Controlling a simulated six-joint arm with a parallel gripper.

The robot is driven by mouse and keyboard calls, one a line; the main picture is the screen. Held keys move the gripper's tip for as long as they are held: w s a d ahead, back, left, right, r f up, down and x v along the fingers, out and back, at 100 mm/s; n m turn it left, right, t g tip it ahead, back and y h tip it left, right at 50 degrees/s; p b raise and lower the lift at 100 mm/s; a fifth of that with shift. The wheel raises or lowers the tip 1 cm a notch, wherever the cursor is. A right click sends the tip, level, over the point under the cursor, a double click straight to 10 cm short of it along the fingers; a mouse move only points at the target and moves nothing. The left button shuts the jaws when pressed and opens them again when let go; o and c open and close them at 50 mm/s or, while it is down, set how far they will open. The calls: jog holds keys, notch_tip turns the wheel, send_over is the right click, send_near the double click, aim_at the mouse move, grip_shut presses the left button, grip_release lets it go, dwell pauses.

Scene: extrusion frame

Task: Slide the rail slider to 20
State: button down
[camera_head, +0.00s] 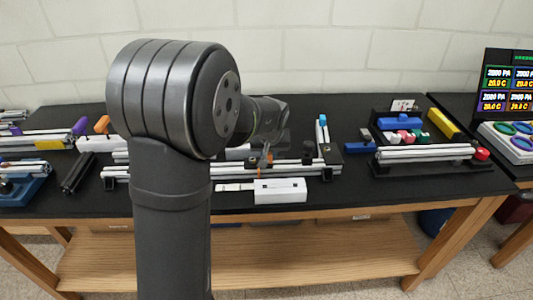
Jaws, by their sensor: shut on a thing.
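A silver extrusion rail (312,171) runs left to right along the middle of the black bench, its left part partly behind my arm. My gripper (265,160) is low over this rail, shut on a small part that I take to be the rail slider. The gripper and my arm hide most of the slider, so its shape is unclear. A pale scale strip (235,187) lies in front of the rail. Its numbers are too small to read, so I cannot tell the slider's position.
A white box (280,190) sits at the strip's right end. A black upright end block (329,152) stands at the rail's right. Farther right is another rail assembly (425,152) with coloured knobs and a red end. More rails and a blue fixture (22,190) are at left.

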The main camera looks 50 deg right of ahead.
jog(key=s+d, duration=0.4)
jog(key=shift+s+d, duration=0.15)
jog(key=shift+d, duration=0.05)
jog(key=c, duration=1.3)
grip_release()
jog(key=shift+r, duration=0.1)
jog(key=v, duration=1.7)
jog(key=shift+a+r, duration=0.1)
